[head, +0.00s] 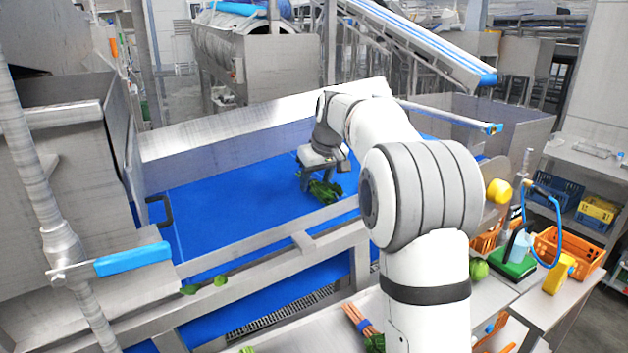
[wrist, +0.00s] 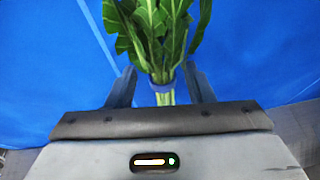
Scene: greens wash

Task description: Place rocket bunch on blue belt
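The rocket bunch (head: 326,191) is a bundle of green leaves on the blue belt (head: 225,205), directly below my gripper (head: 320,178). In the wrist view, the bunch (wrist: 158,30) has its leaves pointing away and its pale stems tied with a blue band. My gripper (wrist: 160,82) has its two dark fingers spread on either side of the stems. Blue shows between the left finger and the stems; the right finger is close to the band, and I cannot tell if it touches. The blue belt (wrist: 258,60) fills the background. The gripper partly hides the bunch in the head view.
Metal side walls and a front rail (head: 270,245) border the belt. The belt's left part is clear.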

